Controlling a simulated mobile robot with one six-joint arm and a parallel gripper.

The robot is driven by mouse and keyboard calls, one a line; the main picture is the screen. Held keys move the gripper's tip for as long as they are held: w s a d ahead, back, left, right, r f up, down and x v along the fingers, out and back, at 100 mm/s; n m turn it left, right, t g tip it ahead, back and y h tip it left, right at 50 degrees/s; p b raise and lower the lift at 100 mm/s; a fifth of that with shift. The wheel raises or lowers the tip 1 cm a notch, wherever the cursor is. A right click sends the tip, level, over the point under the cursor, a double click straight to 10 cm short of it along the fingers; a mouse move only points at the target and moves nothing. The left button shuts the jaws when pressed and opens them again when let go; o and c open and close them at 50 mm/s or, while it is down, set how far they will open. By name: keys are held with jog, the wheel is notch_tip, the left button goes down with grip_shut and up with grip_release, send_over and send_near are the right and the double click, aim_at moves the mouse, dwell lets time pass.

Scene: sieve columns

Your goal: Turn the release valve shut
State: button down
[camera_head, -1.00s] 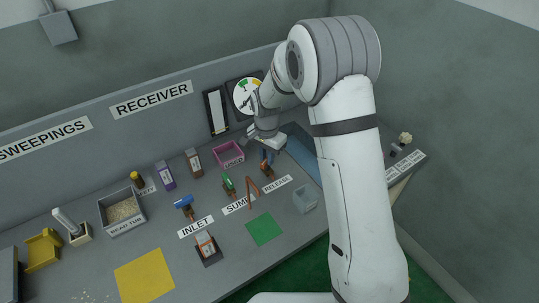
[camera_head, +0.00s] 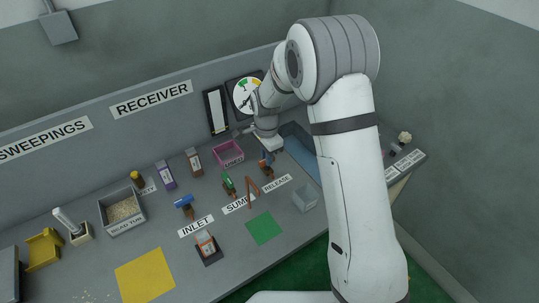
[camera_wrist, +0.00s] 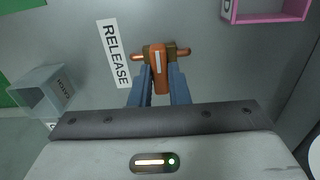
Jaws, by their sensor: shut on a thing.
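The release valve shows in the wrist view as a short copper pipe with an orange handle (camera_wrist: 160,75) bearing a white stripe. The handle lies crosswise to the pipe. The RELEASE label (camera_wrist: 115,53) is beside it. My gripper (camera_wrist: 161,92) has its two blue fingers on either side of the handle, shut on it. In the head view my gripper (camera_head: 267,157) is down at the valve (camera_head: 266,170), behind the RELEASE label, and its fingers partly hide the handle.
The green-handled sump valve (camera_head: 228,184) and blue-handled inlet valve (camera_head: 185,203) stand to the left. A pink bin (camera_head: 229,153) is close behind, a grey clear-sided bin (camera_head: 305,198) in front, and a blue trough (camera_head: 302,150) to the right. An orange bent stand (camera_head: 250,192) is nearby.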

jog(key=shift+w+r, duration=0.2)
jog(key=shift+w, duration=0.05)
jog(key=c, duration=1.5)
grip_release()
jog(key=shift+f, duration=0.1)
jog(key=shift+o, duration=0.6)
jog(key=shift+s, duration=0.1)
jog(key=shift+r+p, duration=0.4)
jog(key=shift+r, duration=3.45)
jog(key=shift+r, duration=0.1)
jog(key=s+d+r+n+t+p, duration=0.1)
jog(key=s+d+r+n+p, duration=0.2)
jog(key=s+d+r, duration=0.35)
jog(key=s+d+r+n+p, duration=0.2)
jog(key=s+d+r, duration=0.2)
jog(key=r, duration=0.5)
jog(key=s+d+r+n+p, duration=0.2)
jog(key=s+d+r+n, duration=0.1)
jog(key=s, duration=0.5)
jog(key=s+d+r+n+t+p, duration=0.1)
jog(key=s+d+r+n+p, duration=0.2)
jog(key=s, duration=0.5)
jog(key=shift+d+r+t, duration=0.3)
jog(key=shift+d+r, duration=0.05)
jog(key=shift+r, duration=0.35)
